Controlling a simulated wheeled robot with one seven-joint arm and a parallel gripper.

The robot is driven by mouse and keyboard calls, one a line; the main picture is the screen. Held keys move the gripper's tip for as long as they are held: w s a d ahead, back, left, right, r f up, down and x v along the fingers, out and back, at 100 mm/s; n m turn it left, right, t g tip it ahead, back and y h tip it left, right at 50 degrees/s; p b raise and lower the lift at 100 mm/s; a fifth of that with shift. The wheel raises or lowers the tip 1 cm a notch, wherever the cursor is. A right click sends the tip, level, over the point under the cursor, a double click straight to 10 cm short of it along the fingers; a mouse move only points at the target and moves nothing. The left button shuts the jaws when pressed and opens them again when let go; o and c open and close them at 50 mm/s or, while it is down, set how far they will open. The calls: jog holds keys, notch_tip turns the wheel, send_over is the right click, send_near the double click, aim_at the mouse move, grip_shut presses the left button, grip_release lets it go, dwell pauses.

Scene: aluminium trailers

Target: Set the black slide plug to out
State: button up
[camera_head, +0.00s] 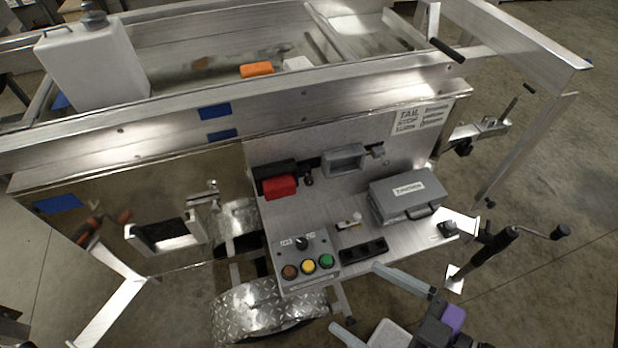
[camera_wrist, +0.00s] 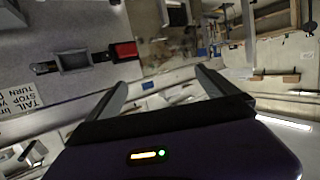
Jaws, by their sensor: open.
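The work panel (camera_head: 408,150) on the trailer's side carries several fittings. I cannot tell for certain which is the black slide plug. One candidate is the black piece (camera_head: 274,170) beside the red block (camera_head: 281,187), on a dark bar that runs toward a grey rectangular frame (camera_head: 345,148). Another is a low black slotted block (camera_head: 362,252) on the shelf. The wrist view shows the red block (camera_wrist: 125,50) and the grey frame (camera_wrist: 73,51) upside down. My gripper (camera_head: 354,297) is open and empty, in front of the shelf, apart from the fittings; its fingers show in the wrist view (camera_wrist: 162,78).
A control box (camera_head: 318,247) with a knob and brown, yellow and green buttons sits left on the shelf. A grey lidded case (camera_head: 404,194) stands right. A crank jack (camera_head: 510,240) stands beyond it. A wheel fender (camera_head: 245,310) lies below left.

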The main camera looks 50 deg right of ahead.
dwell(0.3)
jog(key=shift+d, duration=0.15)
jog(key=c, duration=0.6)
jog(key=w+d+m+h, duration=0.1)
jog(key=w+m+h, duration=0.1)
jog(key=w+d+m+t+h, duration=0.1)
jog(key=w, duration=0.1)
jog(key=shift+w+d+f+h, duration=0.1)
jog(key=shift+d+f+h, duration=0.15)
jog(key=shift+d+h, duration=0.1)
jog(key=c, duration=0.9)
jog(key=m+g+h, duration=0.1)
jog(key=m+h, duration=0.5)
jog(key=h, duration=0.1)
send_near(310, 183)
jog(key=p+x, duration=0.1)
jog(key=x, duration=0.6)
jog(key=shift+w+d+r, duration=0.1)
jog(key=shift+w, duration=0.05)
jog(key=shift+w+d, duration=0.3)
jog(key=shift+w, duration=0.15)
grip_shut()
